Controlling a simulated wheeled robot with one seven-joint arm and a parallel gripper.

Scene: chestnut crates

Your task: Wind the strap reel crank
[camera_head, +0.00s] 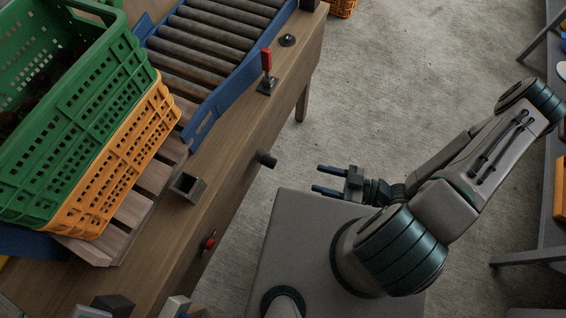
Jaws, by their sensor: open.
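My gripper (322,179) is open and empty, with its two dark blue fingers spread and pointing left over my grey base. The bench (228,190) lies to its left. A small red-tipped part (208,241) sticks out of the bench's front face, left of and below my gripper in the picture. A dark round knob (266,159) stands out from the same face, nearer my gripper and apart from it. I cannot tell which of these, if either, is the strap reel crank. No reel or strap shows clearly.
A green crate (80,130) sits on an orange crate (140,150) on a wooden pallet (135,210). Behind is a roller conveyor (205,42) with a red lever (266,62) beside it. A small open metal box (187,186) sits on the bench. Floor (400,90) is clear beyond my gripper.

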